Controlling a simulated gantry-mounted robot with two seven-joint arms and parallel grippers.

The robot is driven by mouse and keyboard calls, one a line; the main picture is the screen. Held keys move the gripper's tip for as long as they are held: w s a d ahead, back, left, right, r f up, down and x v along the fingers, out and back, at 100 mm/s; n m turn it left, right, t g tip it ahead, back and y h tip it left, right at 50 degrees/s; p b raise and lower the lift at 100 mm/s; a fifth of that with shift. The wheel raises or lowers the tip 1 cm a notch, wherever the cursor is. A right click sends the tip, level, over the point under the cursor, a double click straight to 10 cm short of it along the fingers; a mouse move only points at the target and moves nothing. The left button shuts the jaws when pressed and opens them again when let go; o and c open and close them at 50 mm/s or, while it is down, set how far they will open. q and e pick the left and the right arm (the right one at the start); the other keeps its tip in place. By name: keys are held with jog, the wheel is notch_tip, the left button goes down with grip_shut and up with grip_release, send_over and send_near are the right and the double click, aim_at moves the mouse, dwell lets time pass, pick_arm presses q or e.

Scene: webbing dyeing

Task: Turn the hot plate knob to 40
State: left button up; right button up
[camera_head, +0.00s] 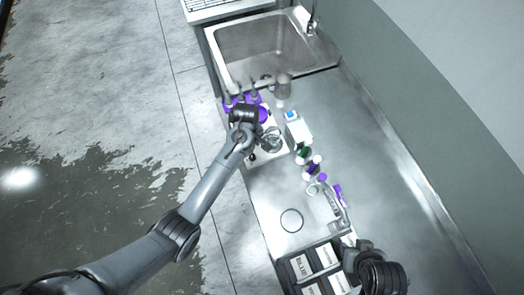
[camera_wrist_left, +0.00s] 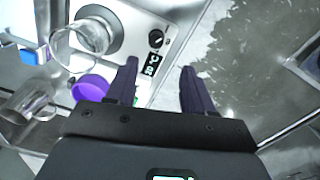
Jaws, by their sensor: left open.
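The white hot plate (camera_wrist_left: 180,25) shows at the top of the left wrist view, with its round black knob (camera_wrist_left: 156,39) on the front panel. A small dark display (camera_wrist_left: 150,64) sits beside the knob, its digits too small to read surely. A clear glass beaker (camera_wrist_left: 95,32) is on its round heating plate. My left gripper (camera_wrist_left: 162,88) is open and empty, its dark purple fingers apart with the knob beyond their tips. In the head view the hot plate (camera_head: 277,157) is partly hidden by my left arm. My right gripper (camera_head: 362,256) is at lower right; its fingers are not clear.
A purple cap (camera_wrist_left: 93,86) and another glass vessel (camera_wrist_left: 30,103) stand close to my left gripper. Several bottles, a white carton (camera_head: 298,129) and a ring-shaped item (camera_head: 291,220) are on the steel counter (camera_head: 375,180). A sink (camera_head: 262,48) is behind; labelled dark boxes (camera_head: 310,262) are in front.

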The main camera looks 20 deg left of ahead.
aim_at(252, 156)
pick_arm(q)
jog(key=f, duration=1)
jog(key=shift+w+d+f+b, duration=0.15)
jog(key=shift+w+d+b, duration=0.15)
jog(key=shift+b, duration=0.1)
grip_shut()
